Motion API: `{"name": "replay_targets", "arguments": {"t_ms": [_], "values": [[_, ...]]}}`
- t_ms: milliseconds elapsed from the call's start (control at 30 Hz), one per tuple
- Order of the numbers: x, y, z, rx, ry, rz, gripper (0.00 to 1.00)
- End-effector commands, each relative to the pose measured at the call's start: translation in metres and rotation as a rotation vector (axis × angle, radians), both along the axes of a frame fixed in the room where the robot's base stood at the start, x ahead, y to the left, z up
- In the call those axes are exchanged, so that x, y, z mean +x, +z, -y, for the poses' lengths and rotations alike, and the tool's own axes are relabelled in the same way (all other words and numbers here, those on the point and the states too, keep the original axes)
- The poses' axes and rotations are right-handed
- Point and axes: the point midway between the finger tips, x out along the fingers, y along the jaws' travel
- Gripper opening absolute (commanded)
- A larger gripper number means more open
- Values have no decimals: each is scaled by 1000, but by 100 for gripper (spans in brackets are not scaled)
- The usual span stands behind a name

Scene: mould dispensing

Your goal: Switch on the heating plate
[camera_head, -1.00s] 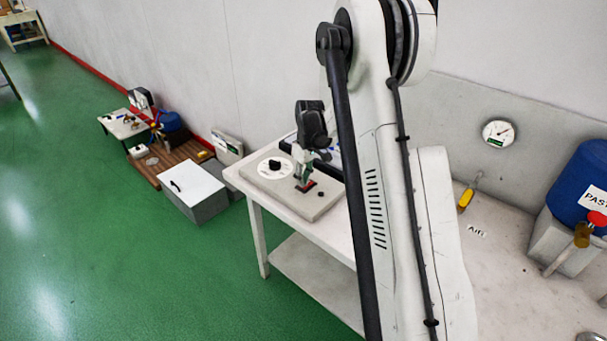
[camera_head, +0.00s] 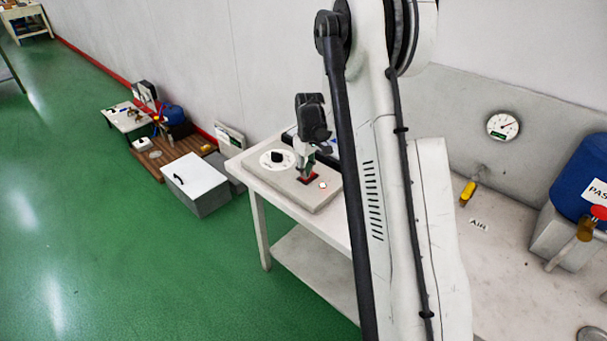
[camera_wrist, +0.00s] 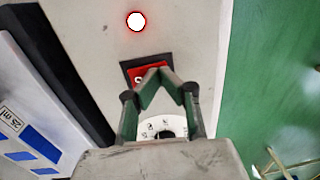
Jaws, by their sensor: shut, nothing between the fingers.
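The heating plate's control panel (camera_head: 265,178) is a beige slab on the white table. It has a white dial with a black knob (camera_head: 277,158), a red rocker switch (camera_head: 312,178) in a black frame, and a small lamp (camera_head: 322,186). The lamp glows white with a red rim, clearly so in the wrist view (camera_wrist: 136,21). My gripper (camera_head: 304,172) points down at the switch. In the wrist view its closed fingertips (camera_wrist: 162,76) are at the switch (camera_wrist: 138,71) and hide part of it. They hold nothing. Contact with the switch is hard to tell.
A blue-and-white box (camera_wrist: 30,115) marked "25 ml" lies beside the panel. A white-lidded box (camera_head: 193,178) stands on the green floor.

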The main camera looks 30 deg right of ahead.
Motion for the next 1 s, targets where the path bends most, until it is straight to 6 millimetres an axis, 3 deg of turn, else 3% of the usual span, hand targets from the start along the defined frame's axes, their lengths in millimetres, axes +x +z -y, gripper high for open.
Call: {"name": "replay_targets", "arguments": {"t_ms": [667,1000], "values": [[2,10,8,0,0,0,0],[0,68,-1,0,3,0,0]]}}
